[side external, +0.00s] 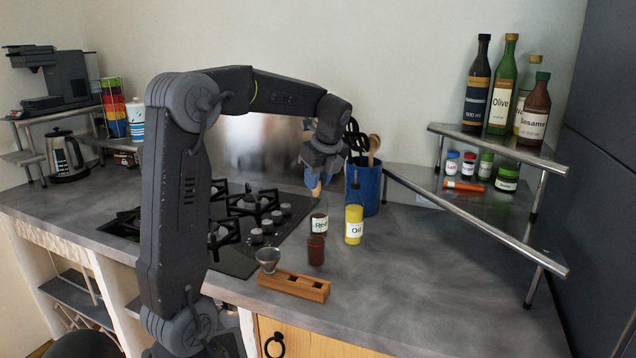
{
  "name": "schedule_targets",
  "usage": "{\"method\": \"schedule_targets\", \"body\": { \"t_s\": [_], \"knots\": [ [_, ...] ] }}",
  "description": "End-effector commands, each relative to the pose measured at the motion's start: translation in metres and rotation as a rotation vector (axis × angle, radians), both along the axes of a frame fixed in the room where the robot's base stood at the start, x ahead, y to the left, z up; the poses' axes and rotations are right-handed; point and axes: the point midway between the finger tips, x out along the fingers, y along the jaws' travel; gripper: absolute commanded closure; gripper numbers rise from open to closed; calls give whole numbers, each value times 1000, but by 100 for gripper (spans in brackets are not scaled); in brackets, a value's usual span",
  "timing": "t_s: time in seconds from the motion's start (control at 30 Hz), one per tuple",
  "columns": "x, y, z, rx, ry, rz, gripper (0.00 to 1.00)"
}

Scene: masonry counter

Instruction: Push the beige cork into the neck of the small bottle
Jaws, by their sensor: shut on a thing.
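My gripper (315,182) points down and is shut on the beige cork (316,190), which shows as a small light piece between the fingertips. The cork is above a bottle with a white label reading "Red" (320,224). A small dark red-brown bottle (316,249) stands in front of that one and overlaps its lower part. I cannot tell from this view which of the two the cork is over, or whether it touches a neck. A yellow bottle labelled "Oil" (354,224) stands close on the right.
A wooden block with square holes (297,286) and a metal funnel (268,259) are in front. A blue utensil holder (366,187) stands close behind the bottles. The gas hob (236,262) lies left, a metal corner shelf (455,207) right. The counter (420,290) at front right is clear.

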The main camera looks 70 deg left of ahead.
Motion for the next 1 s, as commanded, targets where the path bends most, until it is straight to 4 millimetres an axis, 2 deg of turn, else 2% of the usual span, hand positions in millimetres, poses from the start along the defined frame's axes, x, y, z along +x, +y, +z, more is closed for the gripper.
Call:
{"method": "schedule_targets", "body": {
  "t_s": [0.17,0.7,1.0],
  "knots": [
    [0,0,-6,-1,2,0,100],
    [0,0,-51,0,1,0,100],
    [0,0,-58,0,-1,0,100]
  ]
}}
